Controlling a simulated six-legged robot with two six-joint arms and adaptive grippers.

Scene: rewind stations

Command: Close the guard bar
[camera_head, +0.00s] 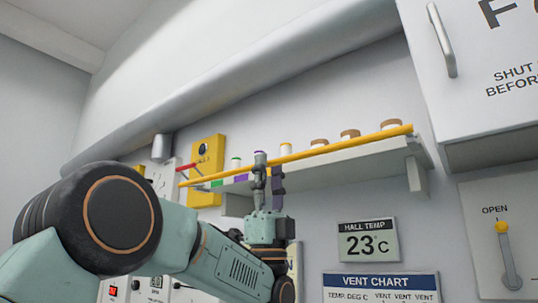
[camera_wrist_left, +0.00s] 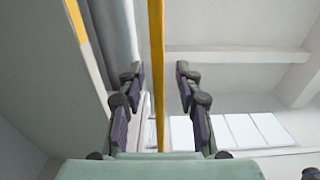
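The guard bar is a long thin yellow bar (camera_head: 350,144) that runs along the front of a wall shelf (camera_head: 375,158), sloping up to the right in the head view. My left gripper (camera_head: 268,165) points up at the bar, near its middle. In the left wrist view, the yellow bar (camera_wrist_left: 156,60) runs between the two open fingers of my left gripper (camera_wrist_left: 160,75), with gaps on both sides. The fingers hide a short piece of the bar in the head view.
Several small jars (camera_head: 350,135) stand on the shelf behind the bar. A yellow box (camera_head: 207,160) is on the wall at left. A temperature sign (camera_head: 368,240), a vent chart (camera_head: 380,286) and an OPEN lever (camera_head: 508,255) are lower right. A white cabinet (camera_head: 490,90) hangs upper right.

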